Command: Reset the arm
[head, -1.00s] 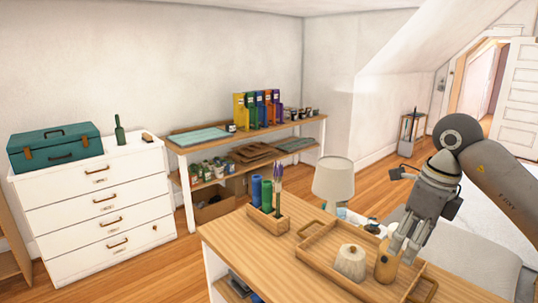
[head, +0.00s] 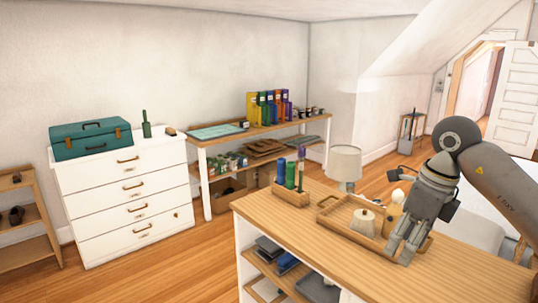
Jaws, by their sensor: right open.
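My right gripper (head: 405,245) comes in from the right on my grey arm and hangs over the front right part of a wooden tray (head: 338,222). Its fingers point down and are apart, with nothing seen between them. In the tray stand a pale lidded pot (head: 363,222) and a tan wooden bottle-like object (head: 391,216), partly hidden behind the gripper. My left gripper is not in the picture.
The tray is on a wood-topped table (head: 290,228) with a holder (head: 291,196) of rolls and brushes and a lamp (head: 345,162). A white drawer chest (head: 125,200) and a shelf table (head: 262,132) stand along the wall. Wooden floor lies between.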

